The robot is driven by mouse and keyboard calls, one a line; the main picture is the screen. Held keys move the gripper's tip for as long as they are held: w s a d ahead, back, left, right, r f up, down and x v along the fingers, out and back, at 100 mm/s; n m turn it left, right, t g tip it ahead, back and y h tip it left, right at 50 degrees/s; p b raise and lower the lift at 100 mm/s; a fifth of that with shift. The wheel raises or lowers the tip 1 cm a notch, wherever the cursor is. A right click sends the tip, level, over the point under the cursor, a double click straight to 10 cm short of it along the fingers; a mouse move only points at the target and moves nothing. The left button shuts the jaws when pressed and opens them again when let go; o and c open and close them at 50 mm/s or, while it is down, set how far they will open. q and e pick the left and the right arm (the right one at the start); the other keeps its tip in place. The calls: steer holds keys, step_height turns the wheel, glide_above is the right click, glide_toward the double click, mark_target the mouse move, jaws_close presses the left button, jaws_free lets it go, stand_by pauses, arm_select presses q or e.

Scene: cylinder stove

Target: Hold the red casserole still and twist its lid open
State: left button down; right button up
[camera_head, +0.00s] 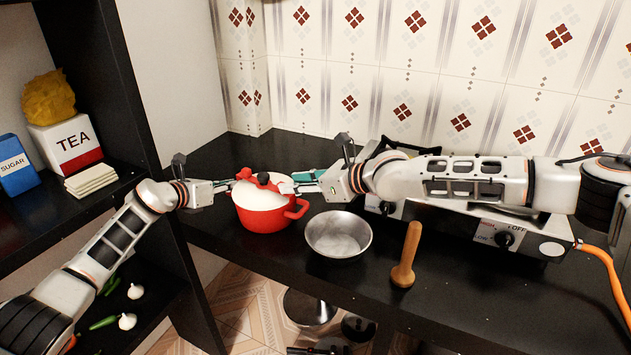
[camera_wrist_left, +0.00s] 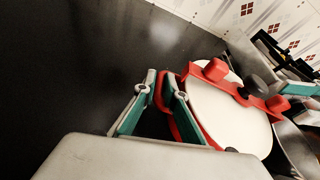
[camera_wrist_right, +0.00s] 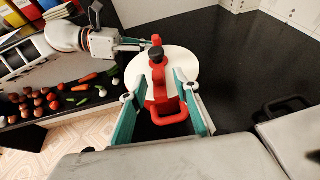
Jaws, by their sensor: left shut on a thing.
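The red casserole (camera_head: 267,217) stands upright on the black counter. Its white lid (camera_head: 262,196) is on top, with a red bar handle (camera_wrist_right: 159,88) and a black knob (camera_wrist_right: 157,56). My left gripper (camera_wrist_left: 166,105) is shut on the casserole's side handle (camera_wrist_left: 160,90) at the pot's left. My right gripper (camera_wrist_right: 158,100) is open at the pot's right side. Its fingers are wide apart, with the near end of the lid's bar and the casserole's other side handle (camera_wrist_right: 169,113) showing between them. In the head view the fingertips are partly hidden.
A metal bowl (camera_head: 339,236) sits just right of the casserole, below my right gripper. A wooden pestle (camera_head: 406,256) stands further right. The stove (camera_head: 510,236) is behind and under my right arm. The shelf at left holds a tea box (camera_head: 72,145) and a sugar box (camera_head: 14,166).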

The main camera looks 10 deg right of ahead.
steer(key=v, duration=0.8)
